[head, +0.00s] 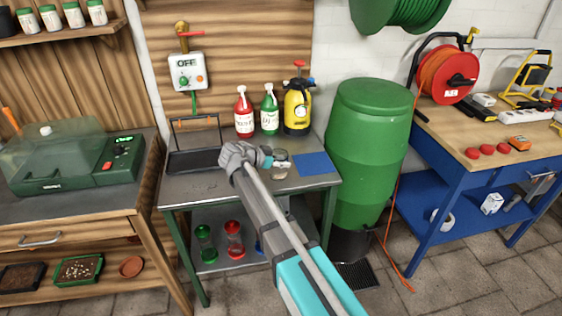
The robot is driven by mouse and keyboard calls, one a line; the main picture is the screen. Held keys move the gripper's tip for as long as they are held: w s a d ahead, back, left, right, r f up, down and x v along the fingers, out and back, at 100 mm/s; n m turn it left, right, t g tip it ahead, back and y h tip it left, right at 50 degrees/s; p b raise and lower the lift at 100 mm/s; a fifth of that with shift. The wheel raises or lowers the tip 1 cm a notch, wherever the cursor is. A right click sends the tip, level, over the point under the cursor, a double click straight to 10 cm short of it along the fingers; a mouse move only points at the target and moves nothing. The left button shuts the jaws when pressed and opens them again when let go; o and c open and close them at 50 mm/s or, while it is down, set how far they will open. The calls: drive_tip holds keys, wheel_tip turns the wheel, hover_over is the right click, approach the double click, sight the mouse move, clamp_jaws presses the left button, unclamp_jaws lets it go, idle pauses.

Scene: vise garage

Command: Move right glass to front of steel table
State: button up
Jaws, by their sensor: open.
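The steel table (230,193) has a grey top and green legs and stands in the middle of the head view. A small clear, glass-like vessel (282,160) is on its top, right beside my gripper (270,158). My gripper is open at the table's right half; its fingers are small and partly hidden, and I cannot tell whether they touch the vessel. On the lower shelf stand a green hourglass-shaped item (205,243) and a red one (234,239). A blue item (259,246) beside them is mostly hidden by my arm.
A red bottle (244,115), a green bottle (269,112) and a yellow sprayer (297,108) line the table's back. A dark tray (200,161) lies left, a blue mat (313,164) right. A green barrel (367,140) stands close right. The table's front left looks clear.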

drive_tip(key=shift+r, duration=0.15)
drive_tip(key=shift+s+a+r+p, duration=0.1)
drive_tip(key=shift+a+r+p, duration=0.1)
drive_tip(key=shift+p, duration=0.1)
drive_tip(key=p+v, duration=0.5)
drive_tip(key=v, duration=0.6)
drive_tip(key=shift+s+a, duration=0.15)
drive_tip(key=shift+a, duration=0.05)
idle(0.4)
